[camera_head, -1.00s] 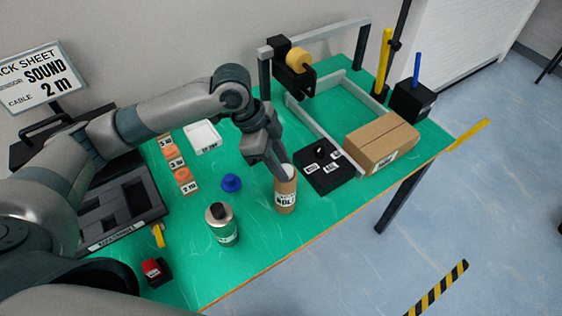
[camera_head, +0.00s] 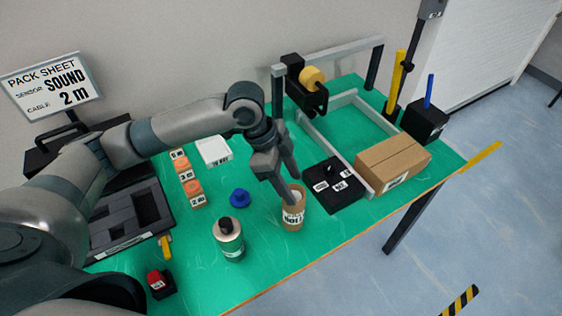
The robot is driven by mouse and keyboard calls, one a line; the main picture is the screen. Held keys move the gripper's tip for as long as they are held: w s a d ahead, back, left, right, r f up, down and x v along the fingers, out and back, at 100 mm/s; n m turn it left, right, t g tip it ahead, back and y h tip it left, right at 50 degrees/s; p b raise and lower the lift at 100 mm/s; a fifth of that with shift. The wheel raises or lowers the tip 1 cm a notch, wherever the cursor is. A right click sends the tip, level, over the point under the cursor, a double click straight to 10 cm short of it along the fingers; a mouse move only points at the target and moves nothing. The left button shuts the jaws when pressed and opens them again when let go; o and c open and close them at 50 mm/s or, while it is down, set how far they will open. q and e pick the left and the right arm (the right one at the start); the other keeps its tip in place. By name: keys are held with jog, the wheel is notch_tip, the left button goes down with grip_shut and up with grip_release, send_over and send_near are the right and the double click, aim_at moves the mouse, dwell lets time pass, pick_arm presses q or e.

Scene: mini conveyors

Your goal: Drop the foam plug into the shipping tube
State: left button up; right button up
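The shipping tube (camera_head: 293,216) is a brown cardboard cylinder with a white label, standing upright near the front edge of the green table. My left gripper (camera_head: 293,188) points down at the tube's mouth, its two dark fingers apart with a gap between them. The fingertips are at the tube's rim. A pale patch shows at the mouth, mostly behind the fingers; it may be the foam plug, and I cannot tell how deep it sits. My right gripper is out of view.
A capped bottle (camera_head: 229,239) and a blue knob-like piece (camera_head: 240,199) stand left of the tube. A black labelled pad (camera_head: 334,188) and a cardboard box (camera_head: 393,163) lie to its right. A foam-lined case (camera_head: 127,219) is at the left.

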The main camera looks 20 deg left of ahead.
pick_arm(q)
jog(key=shift+a+r, duration=0.25)
jog(key=shift+a, duration=0.05)
jog(key=b+v, duration=0.3)
jog(key=v, duration=1.3)
jog(key=shift+r, duration=0.4)
jog(key=shift+s+d, duration=0.1)
